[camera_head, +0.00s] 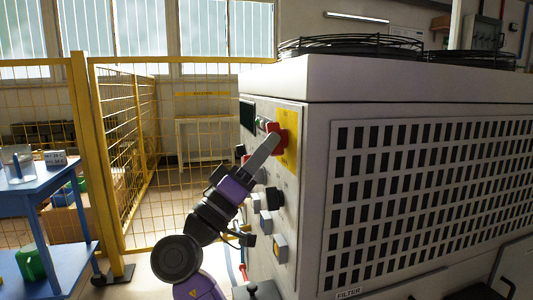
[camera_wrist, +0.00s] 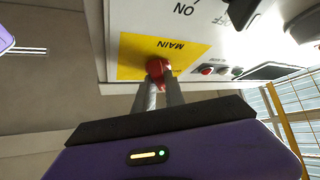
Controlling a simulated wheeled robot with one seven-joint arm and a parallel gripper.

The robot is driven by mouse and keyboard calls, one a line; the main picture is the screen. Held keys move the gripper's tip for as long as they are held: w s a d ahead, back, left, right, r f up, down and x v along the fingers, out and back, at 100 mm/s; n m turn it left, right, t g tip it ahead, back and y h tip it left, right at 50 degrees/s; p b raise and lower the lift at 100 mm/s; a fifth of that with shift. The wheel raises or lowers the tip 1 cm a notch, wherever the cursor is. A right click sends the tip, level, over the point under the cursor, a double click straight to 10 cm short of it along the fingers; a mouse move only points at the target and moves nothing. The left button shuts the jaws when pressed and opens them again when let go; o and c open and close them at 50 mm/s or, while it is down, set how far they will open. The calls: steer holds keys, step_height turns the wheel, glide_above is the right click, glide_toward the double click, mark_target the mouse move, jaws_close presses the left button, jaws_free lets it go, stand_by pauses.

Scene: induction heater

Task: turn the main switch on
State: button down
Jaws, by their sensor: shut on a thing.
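The main switch is a red knob (camera_head: 281,131) on a yellow plate (camera_head: 290,153), on the narrow control face of the white machine. In the wrist view the red knob (camera_wrist: 157,68) sits on the yellow plate (camera_wrist: 132,57), which reads "MAIN" upside down. My gripper (camera_head: 271,141) reaches up from the lower left to the knob. In the wrist view my gripper (camera_wrist: 160,84) has its two fingers shut on the knob, one on each side. The fingers hide part of the knob, and I cannot tell which position it points to.
Other knobs and buttons (camera_head: 265,221) sit below the switch on the panel, close to my arm. A dark display (camera_head: 247,114) is at the panel's upper left. A yellow mesh fence (camera_head: 125,150) stands behind. A blue table (camera_head: 40,190) is at the left.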

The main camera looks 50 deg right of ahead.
steer(key=c, duration=1.4)
jaws_free()
steer(key=p+v, duration=0.1)
steer(key=v, duration=0.6)
steer(key=shift+a+f, duration=0.3)
